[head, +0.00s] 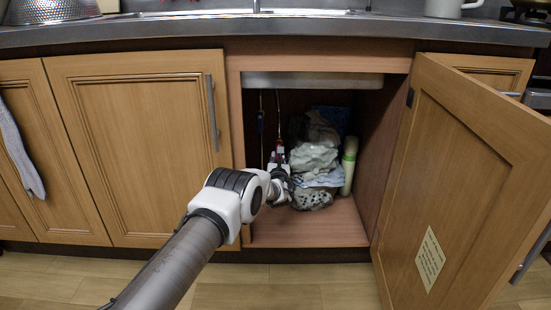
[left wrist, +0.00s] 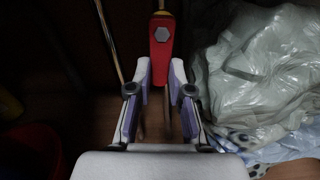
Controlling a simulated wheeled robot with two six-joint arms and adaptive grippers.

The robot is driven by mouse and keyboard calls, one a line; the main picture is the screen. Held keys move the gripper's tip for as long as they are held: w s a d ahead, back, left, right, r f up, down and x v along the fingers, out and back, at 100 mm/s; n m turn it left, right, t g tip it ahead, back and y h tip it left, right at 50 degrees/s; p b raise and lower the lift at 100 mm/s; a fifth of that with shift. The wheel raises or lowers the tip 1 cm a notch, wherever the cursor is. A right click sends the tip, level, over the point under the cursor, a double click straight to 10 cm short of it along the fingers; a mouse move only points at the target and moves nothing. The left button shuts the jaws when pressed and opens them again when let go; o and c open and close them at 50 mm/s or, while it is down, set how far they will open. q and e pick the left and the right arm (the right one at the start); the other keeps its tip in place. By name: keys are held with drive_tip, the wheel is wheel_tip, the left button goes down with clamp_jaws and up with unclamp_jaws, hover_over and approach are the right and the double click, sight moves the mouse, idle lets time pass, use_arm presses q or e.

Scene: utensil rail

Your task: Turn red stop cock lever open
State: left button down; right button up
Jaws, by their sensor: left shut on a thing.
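The red stop cock lever (left wrist: 161,42) hangs down from a brass-coloured fitting in the left wrist view, with a grey hex nut on its face. It also shows as a small red spot (head: 280,147) inside the open cupboard in the head view. My left gripper (left wrist: 161,72) has its two fingertips on either side of the lever's lower end and is shut on it. In the head view, my left gripper (head: 279,164) reaches into the cupboard and hides the lower part of the lever. My right gripper is in neither view.
A thin pipe (left wrist: 108,45) runs left of the lever. A small blue lever (head: 261,121) hangs to the left. Pale plastic bags (left wrist: 252,70) crowd close on the right, with a light green bottle (head: 349,165) beyond. The cupboard door (head: 460,180) stands open at right.

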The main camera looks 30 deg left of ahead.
use_arm(q)
drive_tip(key=shift+w+d+n, duration=0.1)
drive_tip(key=shift+d+n, duration=0.1)
drive_tip(key=shift+n, duration=0.5)
drive_tip(key=c, duration=1.1)
unclamp_jaws()
drive_tip(key=shift+o, duration=0.2)
